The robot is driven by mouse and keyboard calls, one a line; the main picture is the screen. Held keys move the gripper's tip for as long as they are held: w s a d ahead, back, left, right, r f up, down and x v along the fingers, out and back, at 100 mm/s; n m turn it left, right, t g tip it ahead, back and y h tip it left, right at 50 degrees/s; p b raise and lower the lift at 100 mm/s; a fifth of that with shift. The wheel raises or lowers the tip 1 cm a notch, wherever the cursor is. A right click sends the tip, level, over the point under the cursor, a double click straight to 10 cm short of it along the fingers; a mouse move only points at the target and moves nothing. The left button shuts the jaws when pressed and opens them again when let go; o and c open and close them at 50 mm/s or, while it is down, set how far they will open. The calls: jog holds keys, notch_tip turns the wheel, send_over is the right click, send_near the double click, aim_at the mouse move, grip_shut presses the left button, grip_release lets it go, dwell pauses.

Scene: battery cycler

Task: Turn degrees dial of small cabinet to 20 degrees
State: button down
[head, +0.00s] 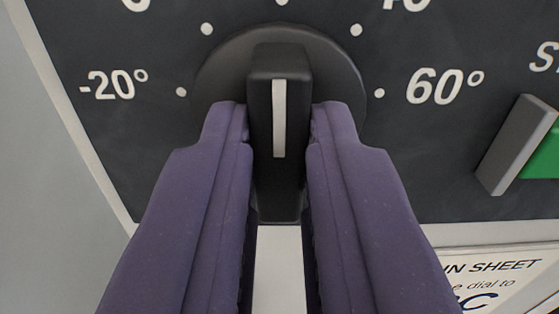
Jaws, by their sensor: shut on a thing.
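The degrees dial (262,72) is a black round knob with a raised grip bar and a white pointer line. It sits at the upper middle of the dark panel. The line stands upright, towards the white dot at the top edge of the view. My gripper (279,125) has two purple fingers, one on each side of the bar, and is shut on it. The "-20°" mark (113,84) is at left and the "60°" mark (445,86) at right. The "0" and "40" labels are cut off at the top. The label above the top dot is out of view.
A grey switch lever (516,145) with a green patch (543,160) is on the right of the panel. A printed sheet (490,285) lies at lower right. The panel's pale edge runs down the left.

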dwell(0.4)
jog(key=c, duration=1.1)
grip_release()
jog(key=s+b, duration=0.1)
jog(key=s, duration=0.6)
jog(key=shift+s+a, duration=0.15)
jog(key=shift+s, duration=0.25)
jog(key=shift+f, duration=0.1)
jog(key=s+d+r+g+y+b, duration=0.1)
jog(key=d+y+b, duration=0.1)
jog(key=d+b, duration=0.45)
jog(key=s+d+r+y+b, duration=0.15)
jog(key=d+b, duration=0.25)
jog(key=b, duration=0.6)
jog(key=s+d+h+b, duration=0.1)
jog(key=s+d+b, duration=0.2)
jog(key=s, duration=0.2)
jog(key=s+d+r+g+h+b, duration=0.1)
jog(key=s+d+b, duration=0.2)
jog(key=s, duration=0.2)
jog(key=s+d+h+b, duration=0.1)
jog(key=s+d+b, duration=0.2)
jog(key=s, duration=0.2)
jog(key=shift+d+r+g+b, duration=0.3)
jog(key=shift+d+r+b, duration=0.05)
jog(key=shift+b, duration=0.05)
